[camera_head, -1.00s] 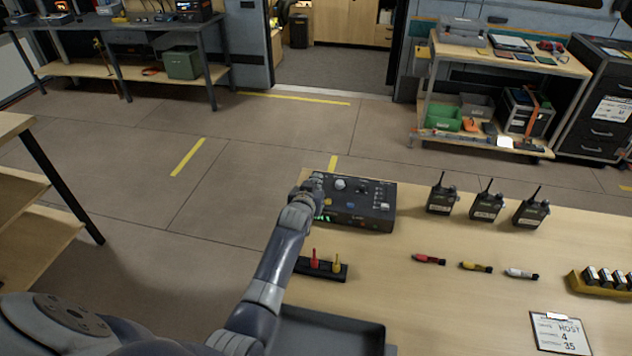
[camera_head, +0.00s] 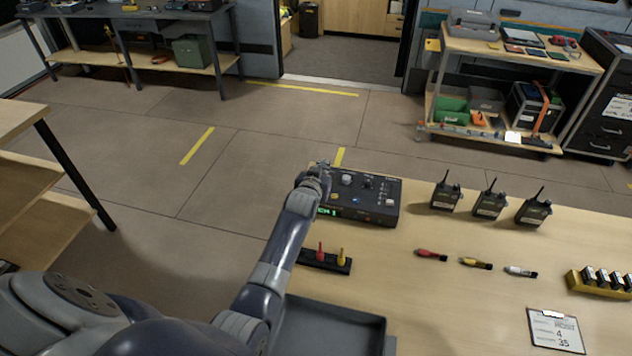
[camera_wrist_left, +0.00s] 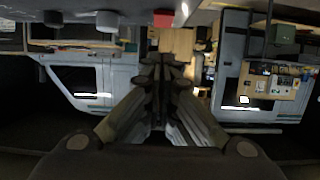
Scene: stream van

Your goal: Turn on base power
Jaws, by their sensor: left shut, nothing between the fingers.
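The base station is a dark box (camera_head: 377,211) at the back left of the wooden table, with knobs, buttons and a green lit display (camera_head: 327,211) on its front. My left gripper (camera_head: 323,166) is at the box's back left corner, shut and empty. My forearm hides part of the box's left side. I cannot tell whether the gripper touches the box. My right gripper is not in view.
Several handheld radios (camera_head: 490,200) stand right of the box. A black holder (camera_head: 325,262) with red and yellow pegs, coloured plugs (camera_head: 431,255), a clipboard (camera_head: 556,330) and a grey tray (camera_head: 330,325) are nearer. The table's middle is mostly clear.

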